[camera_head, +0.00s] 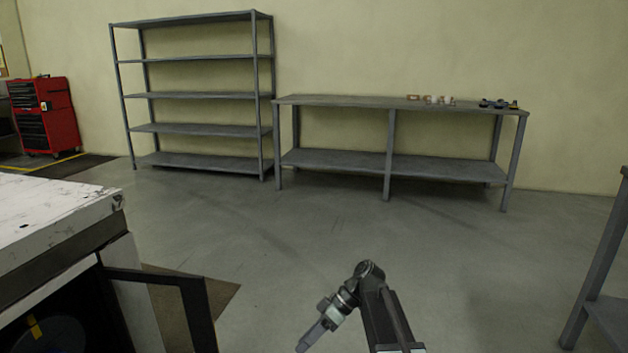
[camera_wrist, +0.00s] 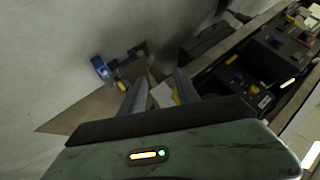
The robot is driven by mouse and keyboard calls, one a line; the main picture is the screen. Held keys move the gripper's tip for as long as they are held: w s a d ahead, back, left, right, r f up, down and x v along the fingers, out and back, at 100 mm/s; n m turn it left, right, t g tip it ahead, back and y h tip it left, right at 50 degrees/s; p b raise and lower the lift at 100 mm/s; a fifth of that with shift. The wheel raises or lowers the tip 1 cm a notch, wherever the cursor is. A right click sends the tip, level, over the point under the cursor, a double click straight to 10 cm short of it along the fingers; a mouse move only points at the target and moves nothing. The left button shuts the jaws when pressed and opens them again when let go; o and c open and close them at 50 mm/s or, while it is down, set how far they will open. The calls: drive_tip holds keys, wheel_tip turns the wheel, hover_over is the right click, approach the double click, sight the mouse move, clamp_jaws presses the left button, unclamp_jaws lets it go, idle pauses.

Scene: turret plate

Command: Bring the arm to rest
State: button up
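My gripper (camera_head: 314,338) hangs at the lower middle of the head view, in front of my bent arm and above open floor. Its fingertips are small there. In the wrist view my gripper (camera_wrist: 161,80) shows two grey fingers with a gap between them. I see nothing held in the gap. The gripper's body with a small lit indicator fills the bottom of that view.
A white-topped machine (camera_head: 50,222) with an open dark front stands close at left. A brown mat (camera_head: 222,296) lies beside it. A long bench (camera_head: 340,101), empty shelving (camera_head: 195,95) and a red cabinet (camera_head: 62,115) stand far back. Another bench (camera_head: 598,270) edges the right.

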drive_tip(key=s+d+f+m+t+h, duration=0.25)
drive_tip(key=d+m+h, duration=0.35)
drive_tip(key=d, duration=0.4)
drive_tip(key=s+d+f+m+t+h, duration=0.1)
drive_tip(key=s+d+f+m+h, duration=0.25)
drive_tip(key=d+m, duration=0.55)
wheel_tip(320, 180, up, 38)
drive_tip(key=p, duration=3.8)
drive_tip(key=shift+y+p, duration=0.35)
drive_tip(key=shift+s+f, duration=0.1)
